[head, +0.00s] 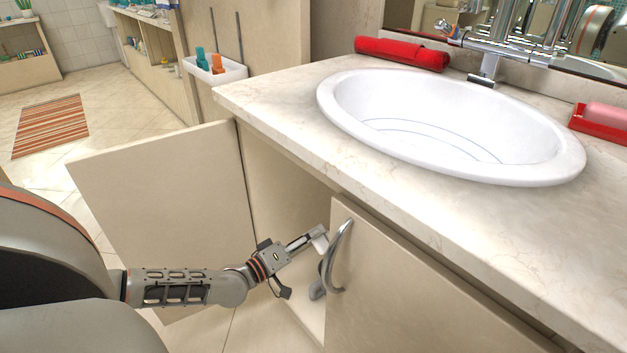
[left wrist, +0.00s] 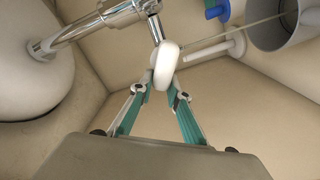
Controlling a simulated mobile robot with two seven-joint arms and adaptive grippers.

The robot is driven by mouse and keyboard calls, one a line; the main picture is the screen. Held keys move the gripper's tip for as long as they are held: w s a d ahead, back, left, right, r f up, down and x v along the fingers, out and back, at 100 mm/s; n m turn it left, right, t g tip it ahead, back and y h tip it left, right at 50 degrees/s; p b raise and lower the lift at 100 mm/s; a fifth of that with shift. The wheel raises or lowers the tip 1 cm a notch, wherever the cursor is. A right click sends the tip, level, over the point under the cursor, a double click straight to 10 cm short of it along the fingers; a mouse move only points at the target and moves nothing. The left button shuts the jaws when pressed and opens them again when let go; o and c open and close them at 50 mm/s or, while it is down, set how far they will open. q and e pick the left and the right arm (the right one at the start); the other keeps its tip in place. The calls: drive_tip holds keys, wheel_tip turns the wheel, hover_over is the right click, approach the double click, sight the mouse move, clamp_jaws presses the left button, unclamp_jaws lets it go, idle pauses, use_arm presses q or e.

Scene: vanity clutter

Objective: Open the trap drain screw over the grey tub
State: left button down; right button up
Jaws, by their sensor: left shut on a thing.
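My left gripper (head: 318,240) reaches into the open cabinet under the sink, its tip partly hidden by the right door's handle. In the left wrist view its teal-padded fingers (left wrist: 160,88) are shut on a white rounded piece (left wrist: 166,64), seemingly the trap drain screw, just by the chrome trap pipe (left wrist: 115,15). I cannot tell whether the screw is loosened. A grey round container (left wrist: 272,28), probably the grey tub, is cut off at the top right of that view. My right gripper is not in view.
The left cabinet door (head: 165,205) stands wide open. The right door (head: 400,285) with its curved handle (head: 335,262) is close beside my gripper. The white sink (head: 440,120) is above. A thin rod (left wrist: 240,32) and a white stub (left wrist: 220,50) are near the fingers.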

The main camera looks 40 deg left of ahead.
use_arm(q)
drive_tip(key=shift+s+d+f, duration=0.25)
drive_tip(key=shift+d+f, duration=0.05)
drive_tip(key=shift+f, duration=0.15)
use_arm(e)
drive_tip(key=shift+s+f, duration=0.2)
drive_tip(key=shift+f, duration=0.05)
use_arm(q)
drive_tip(key=c, duration=1.9)
unclamp_jaws()
drive_tip(key=shift+w+r, duration=0.1)
drive_tip(key=shift+r, duration=0.05)
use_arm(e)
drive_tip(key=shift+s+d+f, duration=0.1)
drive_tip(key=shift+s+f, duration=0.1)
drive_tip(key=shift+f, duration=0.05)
use_arm(q)
drive_tip(key=shift+a+r, duration=0.1)
drive_tip(key=s, duration=0.8)
drive_tip(key=s+a, duration=0.1)
drive_tip(key=s, duration=0.3)
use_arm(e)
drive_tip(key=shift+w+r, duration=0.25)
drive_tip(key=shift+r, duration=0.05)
